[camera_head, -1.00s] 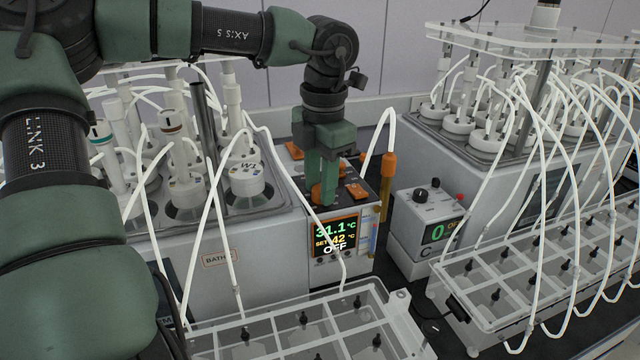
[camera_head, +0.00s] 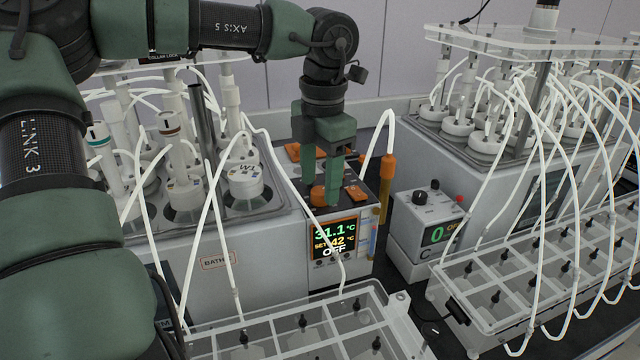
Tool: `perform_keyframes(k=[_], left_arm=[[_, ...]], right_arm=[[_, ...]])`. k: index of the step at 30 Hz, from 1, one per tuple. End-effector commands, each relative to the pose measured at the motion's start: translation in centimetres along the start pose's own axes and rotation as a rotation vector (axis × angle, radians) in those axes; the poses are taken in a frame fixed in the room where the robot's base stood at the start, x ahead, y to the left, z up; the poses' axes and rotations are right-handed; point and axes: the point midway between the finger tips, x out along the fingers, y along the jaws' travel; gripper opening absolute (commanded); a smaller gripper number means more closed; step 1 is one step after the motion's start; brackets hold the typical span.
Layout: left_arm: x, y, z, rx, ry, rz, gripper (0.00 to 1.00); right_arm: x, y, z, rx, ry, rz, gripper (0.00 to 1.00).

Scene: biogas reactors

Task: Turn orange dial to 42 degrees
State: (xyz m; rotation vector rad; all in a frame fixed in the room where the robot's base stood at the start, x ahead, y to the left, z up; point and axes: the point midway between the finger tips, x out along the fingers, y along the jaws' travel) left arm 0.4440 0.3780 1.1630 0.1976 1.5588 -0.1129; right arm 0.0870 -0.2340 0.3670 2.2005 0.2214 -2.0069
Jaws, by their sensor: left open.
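The orange dial (camera_head: 318,196) sits on top of the bath's control unit, at the front left of its dark top panel. The display (camera_head: 334,238) on the unit's front reads 31.1 °C, SET 42 °C and OFF. My left gripper (camera_head: 321,190) points down over the unit with its green fingers spread. One finger is behind and left of the dial, the other is at its right side. I cannot tell whether either finger touches the dial. My right gripper is not in view.
An orange rocker-like part (camera_head: 356,192) lies right of the dial. A water bath with bottles and white tubes (camera_head: 245,182) stands at left. A grey box with a black knob (camera_head: 428,215) stands at right. Clear compartment trays (camera_head: 310,335) fill the front. Tubes hang close by.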

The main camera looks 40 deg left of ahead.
Motion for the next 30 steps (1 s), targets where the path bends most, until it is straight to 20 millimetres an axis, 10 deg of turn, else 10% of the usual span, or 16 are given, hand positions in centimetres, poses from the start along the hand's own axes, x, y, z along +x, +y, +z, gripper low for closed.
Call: perform_keyframes(k=[12, 30], left_arm=[[-6.2, 0.0, 0.1, 0.000, -0.003, 0.001, 0.53], [-6.6, 0.0, 0.1, 0.000, -0.002, 0.000, 0.53]], right_arm=[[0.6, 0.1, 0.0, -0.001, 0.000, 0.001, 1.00], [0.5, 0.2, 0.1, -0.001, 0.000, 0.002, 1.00]])
